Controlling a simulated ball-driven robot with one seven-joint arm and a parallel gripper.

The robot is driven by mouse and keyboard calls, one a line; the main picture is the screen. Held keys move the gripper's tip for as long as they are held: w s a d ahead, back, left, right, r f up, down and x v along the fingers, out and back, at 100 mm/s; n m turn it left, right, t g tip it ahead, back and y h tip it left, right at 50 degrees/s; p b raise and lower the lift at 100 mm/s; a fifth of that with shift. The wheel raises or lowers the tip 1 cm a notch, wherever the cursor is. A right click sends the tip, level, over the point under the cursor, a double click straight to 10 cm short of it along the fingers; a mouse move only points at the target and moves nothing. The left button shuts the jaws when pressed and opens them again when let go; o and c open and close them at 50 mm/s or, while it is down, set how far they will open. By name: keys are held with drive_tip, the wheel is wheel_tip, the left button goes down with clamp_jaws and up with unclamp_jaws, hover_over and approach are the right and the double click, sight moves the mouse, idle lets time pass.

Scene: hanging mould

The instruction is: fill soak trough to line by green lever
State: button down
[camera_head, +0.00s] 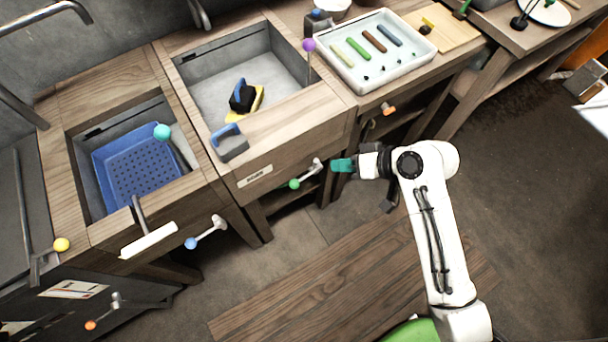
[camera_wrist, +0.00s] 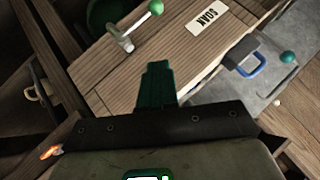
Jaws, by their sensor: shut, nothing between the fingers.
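The soak trough (camera_head: 275,98) is the grey middle basin set in a wooden counter. No clear water surface or fill line can be made out in it. The green lever (camera_head: 308,174) sticks out from its front panel, with a pale arm and a green ball end. In the wrist view the green lever (camera_wrist: 122,36) is beside a plate (camera_wrist: 207,31) reading SOAK. My gripper (camera_head: 342,165) has teal fingers, shut and empty, just right of the lever and apart from it. In the wrist view the fingers of my gripper (camera_wrist: 158,85) point toward the panel below the lever.
A yellow, black and blue tool (camera_head: 243,98) lies in the trough. A grey block with blue handle (camera_head: 229,142) sits on its front rim. A blue-knobbed lever (camera_head: 206,233) is to the left, an orange knob (camera_head: 388,108) to the right.

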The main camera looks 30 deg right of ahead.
hover_over(305, 178)
drive_tip(key=s+d, duration=0.1)
wheel_tip(305, 178, down, 6)
drive_tip(key=f, duration=0.1)
drive_tip(key=a+f, duration=0.1)
drive_tip(key=f, duration=0.1)
drive_tip(key=shift+s+a, duration=0.15)
drive_tip(key=shift+a+f, duration=0.25)
drive_tip(key=shift+f, duration=0.2)
